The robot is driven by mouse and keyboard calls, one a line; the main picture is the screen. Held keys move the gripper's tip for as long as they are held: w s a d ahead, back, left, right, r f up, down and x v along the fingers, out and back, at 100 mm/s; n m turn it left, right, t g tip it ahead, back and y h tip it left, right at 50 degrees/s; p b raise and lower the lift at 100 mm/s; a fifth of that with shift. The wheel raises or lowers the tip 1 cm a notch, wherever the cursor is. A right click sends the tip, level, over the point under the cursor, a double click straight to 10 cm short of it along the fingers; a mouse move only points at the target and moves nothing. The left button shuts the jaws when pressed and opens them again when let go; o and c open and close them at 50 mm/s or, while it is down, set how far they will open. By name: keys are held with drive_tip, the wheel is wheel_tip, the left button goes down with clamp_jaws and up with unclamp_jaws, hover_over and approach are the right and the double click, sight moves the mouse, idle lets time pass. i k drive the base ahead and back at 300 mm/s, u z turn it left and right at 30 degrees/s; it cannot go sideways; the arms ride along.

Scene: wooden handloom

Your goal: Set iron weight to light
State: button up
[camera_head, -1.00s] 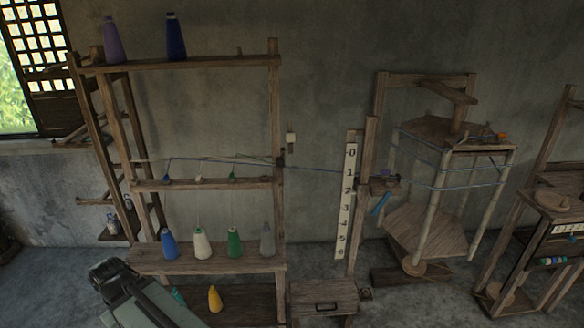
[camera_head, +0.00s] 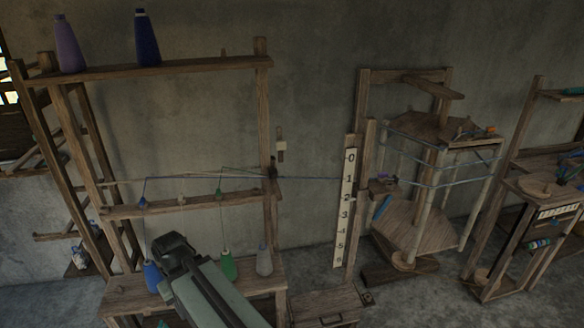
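I cannot pick out the iron weight for certain. A small pale block with a wooden tab (camera_head: 281,150) shows against the wall just right of the rack's right post. A small dark fitting (camera_head: 272,168) sits on that post, where the threads pass toward the numbered scale board (camera_head: 345,210). My arm reaches up from the bottom, and its dark end (camera_head: 175,252) is in front of the rack's lower shelf, left of and below these parts. No gripper fingers can be made out, and nothing held is visible.
The wooden rack (camera_head: 165,67) carries purple and dark blue cones on top, with blue, green and grey cones below. Threads run across to a hexagonal reel frame (camera_head: 425,235). A low box (camera_head: 328,304) stands between them. Another wooden bench (camera_head: 530,190) stands at the right.

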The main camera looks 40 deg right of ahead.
sight(273, 173)
drive_tip(key=z, duration=0.1)
drive_tip(key=i, duration=1.25)
drive_tip(key=u, duration=0.8)
